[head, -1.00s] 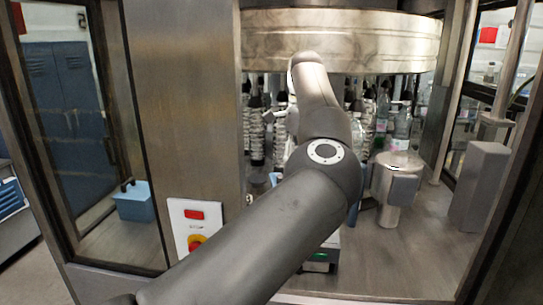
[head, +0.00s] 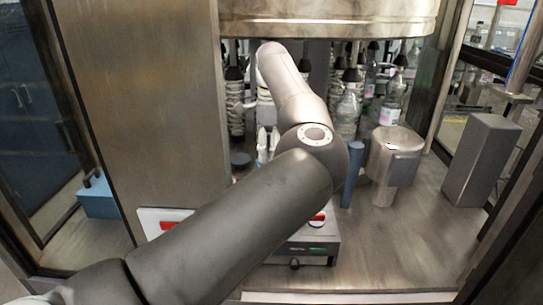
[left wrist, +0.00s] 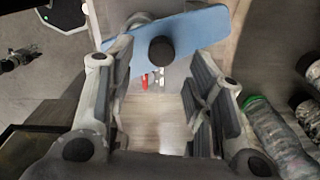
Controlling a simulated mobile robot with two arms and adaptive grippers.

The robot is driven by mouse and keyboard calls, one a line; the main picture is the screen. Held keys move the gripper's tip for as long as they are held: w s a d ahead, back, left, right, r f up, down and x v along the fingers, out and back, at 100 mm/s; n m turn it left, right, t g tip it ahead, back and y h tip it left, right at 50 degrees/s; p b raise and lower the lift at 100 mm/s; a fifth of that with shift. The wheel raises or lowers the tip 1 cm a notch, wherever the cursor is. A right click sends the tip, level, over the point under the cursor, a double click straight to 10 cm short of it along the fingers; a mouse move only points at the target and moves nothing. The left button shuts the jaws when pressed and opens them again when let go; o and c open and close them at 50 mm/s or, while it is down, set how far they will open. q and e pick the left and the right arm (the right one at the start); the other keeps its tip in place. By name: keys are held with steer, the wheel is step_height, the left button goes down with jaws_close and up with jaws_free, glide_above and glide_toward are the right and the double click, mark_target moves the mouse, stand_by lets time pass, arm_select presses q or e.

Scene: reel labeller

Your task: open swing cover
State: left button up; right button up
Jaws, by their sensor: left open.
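The swing cover appears to be the blue panel (left wrist: 195,32) with a round black knob (left wrist: 161,50) in the left wrist view. The knob lies between and just beyond the fingertips of my left gripper (left wrist: 160,78), which is open and empty; I cannot tell whether any finger touches it. In the head view a narrow blue upright piece (head: 352,174) shows right of my arm's elbow; it may be the same panel. My left arm hides most of the gripper and the area around it there. My right gripper is not in view.
A metal canister (head: 393,165) and a grey block (head: 481,160) stand on the right. Clear bottles (head: 394,100) stand behind, under a large metal drum (head: 330,18). A small machine box (head: 318,250) sits below my arm. The metal deck (head: 400,245) at front right is clear.

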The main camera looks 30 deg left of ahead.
arm_select(q)
steer(key=f, duration=0.1)
steer(key=f+p, duration=0.1)
steer(key=f, duration=0.1)
steer(key=shift+w+a+f, duration=0.1)
steer(key=shift+a+f, duration=0.05)
steer(key=shift+a, duration=0.05)
steer(key=shift+d+f, duration=0.1)
steer(key=shift+f, duration=0.15)
steer(key=shift+c, duration=0.9)
jaws_close()
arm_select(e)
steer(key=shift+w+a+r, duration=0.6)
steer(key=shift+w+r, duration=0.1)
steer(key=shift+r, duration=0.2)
